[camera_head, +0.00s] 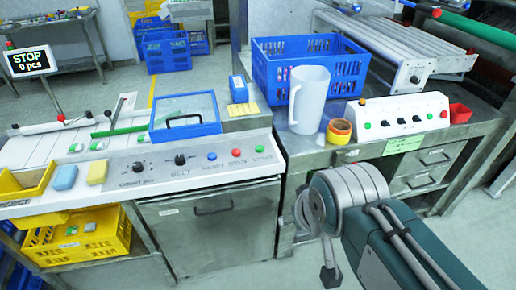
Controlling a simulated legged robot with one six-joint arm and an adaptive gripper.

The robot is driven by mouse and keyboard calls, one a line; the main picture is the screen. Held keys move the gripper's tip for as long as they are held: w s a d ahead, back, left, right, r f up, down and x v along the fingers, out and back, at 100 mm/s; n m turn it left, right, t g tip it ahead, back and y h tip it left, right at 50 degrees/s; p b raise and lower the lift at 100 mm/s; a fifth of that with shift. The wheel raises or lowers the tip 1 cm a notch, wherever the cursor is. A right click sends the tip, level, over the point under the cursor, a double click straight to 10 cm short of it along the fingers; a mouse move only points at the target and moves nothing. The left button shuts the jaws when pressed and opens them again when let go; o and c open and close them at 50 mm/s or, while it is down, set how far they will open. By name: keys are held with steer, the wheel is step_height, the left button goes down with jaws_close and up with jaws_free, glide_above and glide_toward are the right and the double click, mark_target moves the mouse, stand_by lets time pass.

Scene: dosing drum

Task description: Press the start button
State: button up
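A sloped white control panel (150,178) on the left machine carries a row of three buttons at its right end. They are a blue button (211,155), a red button (236,152) and a green button (258,148). Small dark labels sit under them; the one under the green button seems to read START. Two black knobs are to their left. My arm reaches in from the lower right. The dark tip that seems to be my gripper (330,274) points down in front of the cabinets, below and right of the buttons, well apart from them. Its fingers cannot be made out.
A second white control box (398,117) with several buttons stands on the right bench. A white jug (309,98), tape rolls (339,130) and a blue crate (310,68) stand nearby. A display (30,62) reads "STOP 0 pcs". The space before the panel's buttons looks clear.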

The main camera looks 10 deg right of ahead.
steer(key=c, duration=0.5)
steer(key=shift+d, duration=0.15)
jaws_close()
steer(key=shift+d, duration=0.3)
steer(key=shift+a, duration=0.1)
